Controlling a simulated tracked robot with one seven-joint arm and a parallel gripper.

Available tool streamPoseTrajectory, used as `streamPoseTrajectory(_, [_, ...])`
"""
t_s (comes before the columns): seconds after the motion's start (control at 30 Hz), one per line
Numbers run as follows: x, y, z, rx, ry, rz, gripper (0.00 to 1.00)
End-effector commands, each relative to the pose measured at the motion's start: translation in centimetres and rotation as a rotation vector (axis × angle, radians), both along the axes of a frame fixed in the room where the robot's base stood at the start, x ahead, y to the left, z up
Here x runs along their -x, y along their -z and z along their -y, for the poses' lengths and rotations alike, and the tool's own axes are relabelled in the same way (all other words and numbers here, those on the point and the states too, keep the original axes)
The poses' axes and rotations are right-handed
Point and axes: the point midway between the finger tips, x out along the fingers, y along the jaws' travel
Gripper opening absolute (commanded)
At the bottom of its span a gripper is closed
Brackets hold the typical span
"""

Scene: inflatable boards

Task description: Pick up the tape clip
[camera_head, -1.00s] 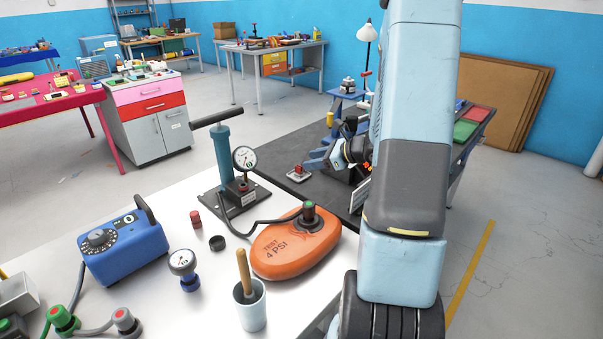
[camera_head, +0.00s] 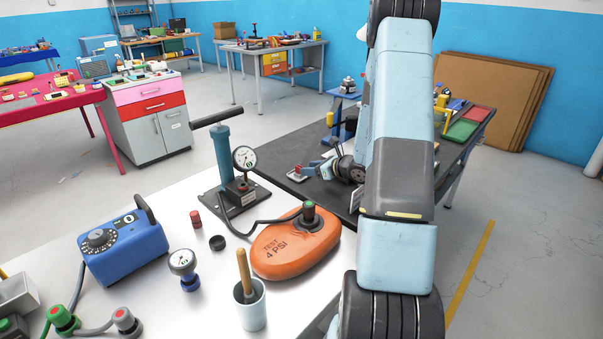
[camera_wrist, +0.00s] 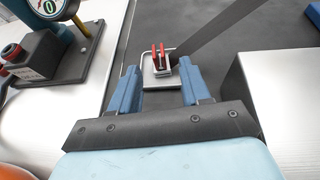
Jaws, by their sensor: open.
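The tape clip appears to be the small piece with two red upright prongs (camera_wrist: 160,57) on a pale plate, lying on the dark mat in the wrist view. It also shows small in the head view (camera_head: 296,173). In the head view my gripper (camera_head: 318,168) is low over the mat, just right of the clip. Whether the fingertips touch the plate cannot be told.
A hand pump with a gauge (camera_head: 243,160) stands on the white table left of the clip. An orange inflatable pad (camera_head: 296,248) lies nearer. A dark grey strip (camera_wrist: 222,32) runs from beside the clip to the upper right. A grey block (camera_wrist: 280,95) stands right of my gripper.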

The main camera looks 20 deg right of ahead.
Motion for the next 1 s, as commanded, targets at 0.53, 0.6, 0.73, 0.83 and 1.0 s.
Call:
streamPoseTrajectory(0.53, [-4.3, 1.6, -2.1, -0.001, -0.002, 0.0, 0.47])
streamPoseTrajectory(0.6, [-4.6, 1.7, -2.3, 0.0, -0.001, 0.0, 0.47])
streamPoseTrajectory(0.73, [-4.7, 1.8, -2.3, 0.0, -0.001, 0.0, 0.47])
streamPoseTrajectory(0.83, [-4.6, 1.7, -2.3, 0.0, -0.001, 0.0, 0.45])
streamPoseTrajectory(1.0, [-4.6, 1.8, -2.3, 0.0, -0.001, 0.0, 0.29])
